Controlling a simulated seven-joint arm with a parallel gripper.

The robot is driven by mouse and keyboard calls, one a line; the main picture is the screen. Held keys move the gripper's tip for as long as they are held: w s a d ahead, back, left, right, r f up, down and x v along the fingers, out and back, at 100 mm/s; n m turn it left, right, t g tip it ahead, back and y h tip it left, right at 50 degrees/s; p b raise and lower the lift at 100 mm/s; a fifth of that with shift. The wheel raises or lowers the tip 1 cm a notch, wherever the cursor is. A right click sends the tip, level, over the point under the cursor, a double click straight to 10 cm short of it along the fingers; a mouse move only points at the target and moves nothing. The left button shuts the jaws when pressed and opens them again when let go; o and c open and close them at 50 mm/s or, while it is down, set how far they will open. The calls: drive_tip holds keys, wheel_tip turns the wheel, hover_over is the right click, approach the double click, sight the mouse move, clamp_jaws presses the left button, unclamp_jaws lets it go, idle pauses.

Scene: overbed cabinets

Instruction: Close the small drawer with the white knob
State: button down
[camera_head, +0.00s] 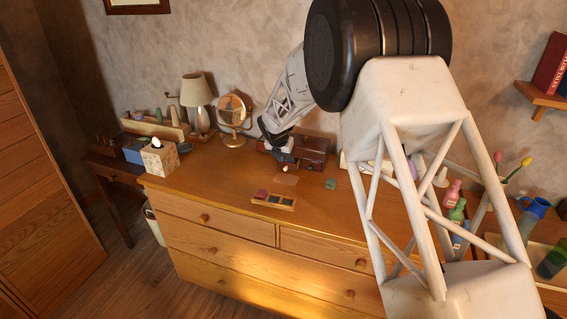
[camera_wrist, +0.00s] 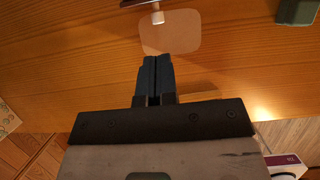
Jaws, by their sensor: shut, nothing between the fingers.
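A small dark brown wooden box (camera_head: 310,150) stands at the back of the dresser top. The small drawer's white knob (camera_head: 285,168) shows low in front of it. The knob also shows at the top of the wrist view (camera_wrist: 157,17), on a thin stem. The drawer itself is largely hidden by my arm or cut off by the frame, so I cannot tell how far out it is. My gripper (camera_wrist: 155,58) is shut and empty. Its fingertips point toward the knob and appear apart from it, with part of a pale flat mat (camera_wrist: 170,32) between them in the picture.
A tray with coloured squares (camera_head: 274,201) and a green object (camera_head: 330,183) lie on the dresser top (camera_head: 225,185). A tissue box (camera_head: 160,157), a lamp (camera_head: 197,95) and a round mirror (camera_head: 234,118) stand to the left. Bottles (camera_head: 452,193) are at right.

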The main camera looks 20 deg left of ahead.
drive_tip(key=shift+v, duration=1.4)
drive_tip(key=shift+s, duration=0.1)
drive_tip(key=s, duration=0.4)
drive_tip(key=shift+s, duration=0.35)
drive_tip(key=shift+f, duration=0.15)
drive_tip(key=x, duration=1)
drive_tip(key=shift+w+a, duration=0.1)
drive_tip(key=shift+w, duration=1.9)
